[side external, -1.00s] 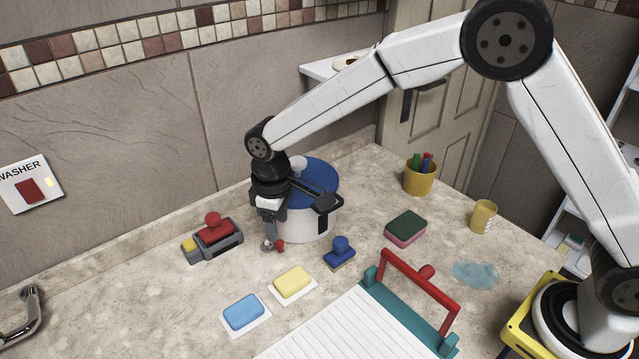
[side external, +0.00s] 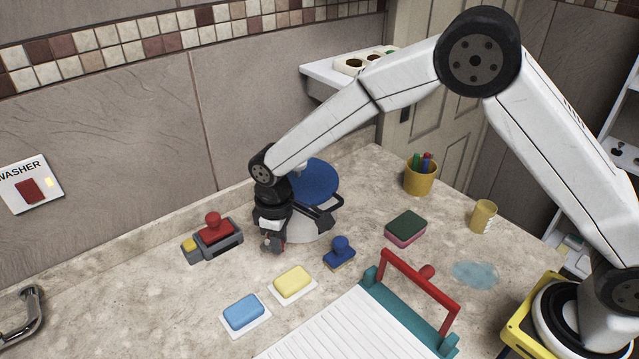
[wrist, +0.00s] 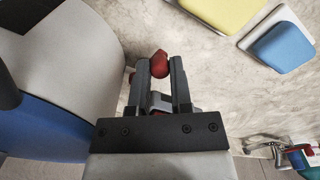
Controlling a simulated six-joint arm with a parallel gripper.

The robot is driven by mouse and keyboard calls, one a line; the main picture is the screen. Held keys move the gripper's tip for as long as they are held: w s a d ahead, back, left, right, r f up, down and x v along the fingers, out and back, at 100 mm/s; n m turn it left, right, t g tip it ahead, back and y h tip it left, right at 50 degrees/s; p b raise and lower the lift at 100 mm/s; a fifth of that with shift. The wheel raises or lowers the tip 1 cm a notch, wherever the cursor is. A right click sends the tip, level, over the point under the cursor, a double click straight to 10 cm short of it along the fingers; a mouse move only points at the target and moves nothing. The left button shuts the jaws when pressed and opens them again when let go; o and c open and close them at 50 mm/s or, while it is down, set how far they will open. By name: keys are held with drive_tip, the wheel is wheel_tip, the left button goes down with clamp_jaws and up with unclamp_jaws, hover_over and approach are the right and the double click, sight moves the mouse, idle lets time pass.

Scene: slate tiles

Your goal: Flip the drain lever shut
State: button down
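The drain lever has a red knob (wrist: 158,62), seen in the wrist view at my fingertips. It sits low beside the white tub (side external: 305,232) with the blue lid (side external: 318,182). My gripper (side external: 272,244) points down at the tub's front, close above the counter, and hides most of the knob in the side view. In the wrist view my gripper (wrist: 160,72) has one finger on each side of the knob, with little gap. I cannot tell whether the fingers press on it. The lever's shaft and its angle are mostly hidden.
A red-handled device (side external: 214,232) stands to the left. A blue-knobbed stamp (side external: 340,252), yellow soap (side external: 293,281) and blue soap (side external: 243,312) lie in front. A sponge (side external: 406,228) and a red-handled rack (side external: 418,285) are to the right.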

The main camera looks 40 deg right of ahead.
drive_tip(key=shift+d+n, duration=0.45)
drive_tip(key=shift+n, duration=0.55)
drive_tip(key=c, duration=0.5)
unclamp_jaws()
drive_tip(key=shift+c, duration=0.2)
drive_tip(key=shift+r, duration=0.1)
wheel_tip(320, 180, up, 8)
